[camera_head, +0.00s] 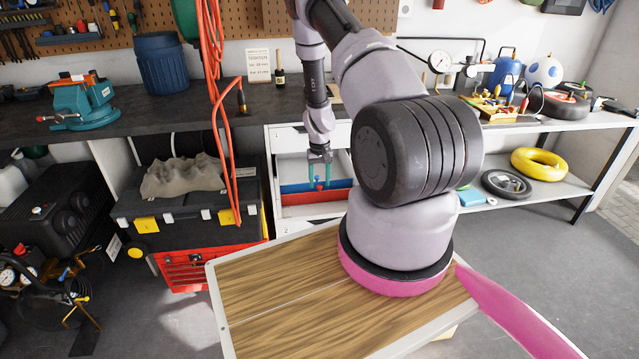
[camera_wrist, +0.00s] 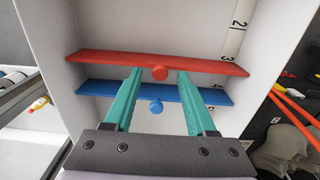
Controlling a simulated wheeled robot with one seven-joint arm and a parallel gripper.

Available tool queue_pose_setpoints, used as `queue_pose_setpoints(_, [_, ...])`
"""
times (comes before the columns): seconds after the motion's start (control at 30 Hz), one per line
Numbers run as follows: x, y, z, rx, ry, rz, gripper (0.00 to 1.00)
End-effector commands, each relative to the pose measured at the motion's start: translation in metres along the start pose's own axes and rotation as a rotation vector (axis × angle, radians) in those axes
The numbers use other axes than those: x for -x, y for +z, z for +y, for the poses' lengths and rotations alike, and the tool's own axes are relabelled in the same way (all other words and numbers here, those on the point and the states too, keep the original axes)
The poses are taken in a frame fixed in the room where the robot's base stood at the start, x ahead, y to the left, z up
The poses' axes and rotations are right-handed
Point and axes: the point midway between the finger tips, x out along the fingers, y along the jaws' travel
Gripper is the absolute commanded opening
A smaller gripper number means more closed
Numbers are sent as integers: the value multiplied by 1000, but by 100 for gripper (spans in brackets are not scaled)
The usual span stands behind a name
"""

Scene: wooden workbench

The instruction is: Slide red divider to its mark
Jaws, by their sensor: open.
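The red divider (camera_wrist: 110,59) stands across the white drawer (camera_wrist: 100,22), with a round red knob (camera_wrist: 159,73) at its middle. My gripper (camera_wrist: 160,72) is open, its two teal fingertips on either side of this knob, with gaps showing. The blue divider (camera_wrist: 112,88) stands parallel and close to the red one; its blue knob (camera_wrist: 156,105) shows between the fingers nearer the gripper base. A scale (camera_wrist: 235,28) numbered 2, 3 and 4 runs along the drawer wall; the red divider's end lies between 3 and 4. Both the red divider (camera_head: 300,197) and my gripper (camera_head: 320,168) show in the head view.
The drawer sits open below the dark bench (camera_head: 290,105). A black toolbox (camera_head: 185,215) with a grey lumpy object (camera_head: 182,178) stands left of it. Orange hose (camera_head: 219,120) hangs nearby. A shelf with a yellow ring (camera_head: 539,163) is at right.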

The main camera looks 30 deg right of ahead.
Motion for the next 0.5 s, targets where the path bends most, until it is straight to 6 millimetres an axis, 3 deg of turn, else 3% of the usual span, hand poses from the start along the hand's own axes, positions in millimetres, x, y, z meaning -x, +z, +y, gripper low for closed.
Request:
queue_pose_setpoints(0.4, [-9,0,0,-1,0,0,56])
queue_pose_setpoints(0.5, [-9,0,0,-1,0,0,18])
